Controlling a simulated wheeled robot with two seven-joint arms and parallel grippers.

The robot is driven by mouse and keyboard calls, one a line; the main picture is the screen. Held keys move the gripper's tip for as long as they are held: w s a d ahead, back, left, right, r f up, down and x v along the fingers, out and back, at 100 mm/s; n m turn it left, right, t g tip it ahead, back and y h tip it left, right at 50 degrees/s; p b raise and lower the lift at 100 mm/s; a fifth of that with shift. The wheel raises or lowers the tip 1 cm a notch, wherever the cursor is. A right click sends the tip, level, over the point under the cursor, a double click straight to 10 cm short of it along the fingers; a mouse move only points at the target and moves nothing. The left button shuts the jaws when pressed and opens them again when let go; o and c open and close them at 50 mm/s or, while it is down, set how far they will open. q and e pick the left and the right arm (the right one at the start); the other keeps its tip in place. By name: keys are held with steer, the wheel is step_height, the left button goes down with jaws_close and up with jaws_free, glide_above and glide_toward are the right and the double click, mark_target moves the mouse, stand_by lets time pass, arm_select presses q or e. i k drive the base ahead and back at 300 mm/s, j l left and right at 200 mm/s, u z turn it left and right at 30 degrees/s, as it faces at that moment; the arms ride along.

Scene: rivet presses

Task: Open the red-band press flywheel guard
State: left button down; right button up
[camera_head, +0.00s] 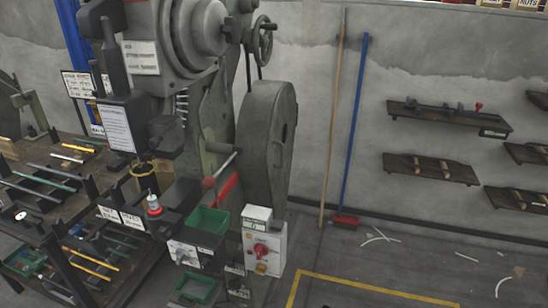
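The grey press (200,95) stands at centre left, with a red band (227,187) low on its frame. Its flywheel guard (265,145) is a tall grey rounded cover on the right side of the press, with a dark slot in its right face. The guard stands upright close to the frame and looks closed; its hinge and any latch cannot be made out. Neither of my grippers is in view.
A control box (265,250) with a red knob stands below the guard, beside green bins (207,220). A tool rack (60,205) fills the left. The floor right of the press is mostly clear, with pale scraps.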

mark_target(279, 155)
steer(key=i+l+u, duration=0.1)
steer(key=l, duration=0.25)
steer(key=i+l+u, duration=0.1)
steer(key=i+l, duration=0.2)
steer(key=i+l+u, duration=0.15)
steer(key=l, duration=0.25)
steer(key=i+l+u, duration=0.1)
steer(key=l, duration=0.3)
steer(key=i+l+u, duration=0.1)
steer(key=l, duration=0.3)
steer(key=i+l+u, duration=0.1)
steer(key=i+l, duration=0.15)
steer(key=l, duration=0.2)
steer(key=i+l+u, duration=0.1)
steer(key=l, duration=0.3)
